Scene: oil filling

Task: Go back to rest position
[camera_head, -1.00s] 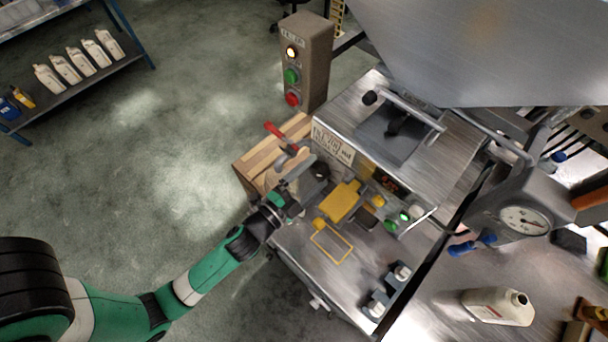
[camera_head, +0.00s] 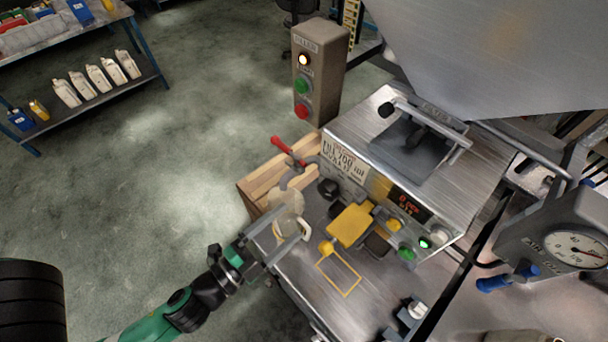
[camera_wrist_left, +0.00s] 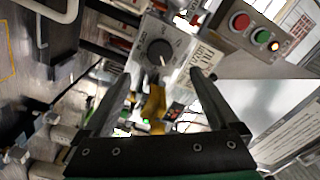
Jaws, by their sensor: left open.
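My left gripper (camera_head: 284,224) is at the front left edge of the filling machine (camera_head: 312,292). Its two fingers are spread and reach toward a pale container (camera_head: 288,206), which they partly cover. I cannot tell whether they touch it. In the left wrist view the open fingers (camera_wrist_left: 160,74) have nothing clamped between them; the machine's dial and panel show beyond. My right gripper is not in view.
A red-handled lever (camera_head: 288,150) rises beside a wooden block (camera_head: 262,183). A button post (camera_head: 318,75) stands behind. A yellow pad (camera_head: 350,226) and a gauge (camera_head: 575,248) are to the right. Bottles (camera_head: 97,78) stand on a shelf at the left. The floor between is clear.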

